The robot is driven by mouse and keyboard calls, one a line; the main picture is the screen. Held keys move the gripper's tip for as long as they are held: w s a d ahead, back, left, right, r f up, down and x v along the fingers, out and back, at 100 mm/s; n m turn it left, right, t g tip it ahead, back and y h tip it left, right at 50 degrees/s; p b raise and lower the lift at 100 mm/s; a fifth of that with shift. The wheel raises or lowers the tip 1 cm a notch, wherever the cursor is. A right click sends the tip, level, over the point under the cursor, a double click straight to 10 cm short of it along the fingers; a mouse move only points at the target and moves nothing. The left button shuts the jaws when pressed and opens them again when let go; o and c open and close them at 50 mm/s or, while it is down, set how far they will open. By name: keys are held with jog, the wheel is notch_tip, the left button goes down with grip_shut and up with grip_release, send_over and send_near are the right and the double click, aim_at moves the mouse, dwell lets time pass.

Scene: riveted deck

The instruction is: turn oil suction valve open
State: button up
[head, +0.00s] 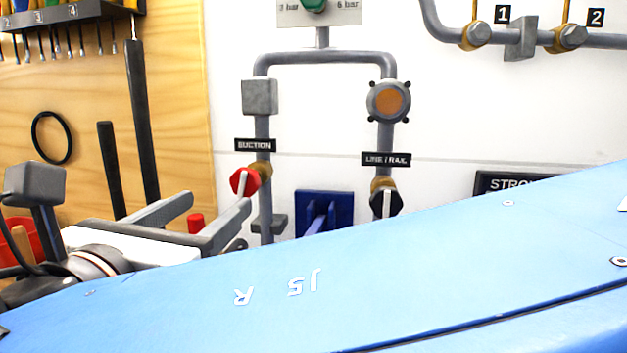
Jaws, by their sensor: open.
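The suction valve has a red knob (245,181) with a pale, nearly upright bar across its face. It sits on a brass fitting on the left grey pipe, under a black "SUCTION" label (255,145). My gripper (219,199) is open, at the lower left of the knob, its two grey fingers pointing right and up toward it. The nearer fingertip appears just below the knob in the picture; I cannot tell whether they touch. My blue arm link hides the lower part of the scene.
A black knob (386,201) under the "LINE / RAIL" label (386,159) is on the right pipe. A blue block (324,211) is between the pipes. A small red object (196,223) shows between my fingers. Dark bars (141,120) stand against the wooden panel (95,90) at left.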

aim_at(242, 184)
jog(key=w, duration=0.8)
jog(key=w+d, duration=0.1)
jog(key=w, duration=0.3)
jog(key=shift+c, duration=0.5)
jog(key=c, duration=0.9)
